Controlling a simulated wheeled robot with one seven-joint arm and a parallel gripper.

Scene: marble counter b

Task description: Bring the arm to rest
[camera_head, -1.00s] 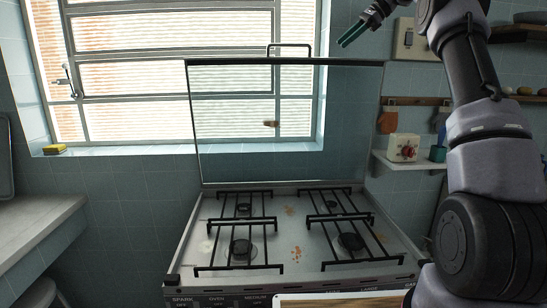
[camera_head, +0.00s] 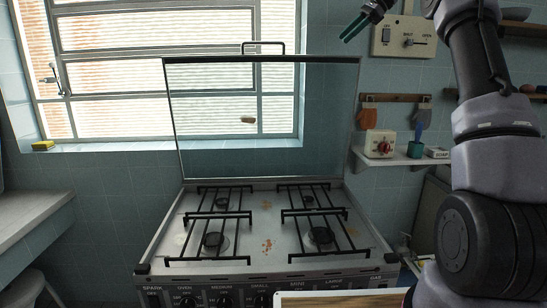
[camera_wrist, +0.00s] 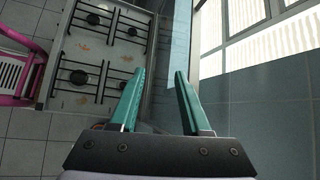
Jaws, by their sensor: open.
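My gripper (camera_head: 355,28) is raised high in front of the tiled wall, at the top right of the head view, with my arm folded up along the right side. The wrist view shows its two teal fingers (camera_wrist: 158,105) apart, with nothing between them. The gripper touches nothing that I can see.
A gas stove (camera_head: 263,232) with its glass lid (camera_head: 235,125) raised stands ahead, below the window (camera_head: 165,70). A counter (camera_head: 30,222) is at left. A shelf (camera_head: 405,158) with small items is at right. A pink chair (camera_wrist: 18,75) shows in the wrist view.

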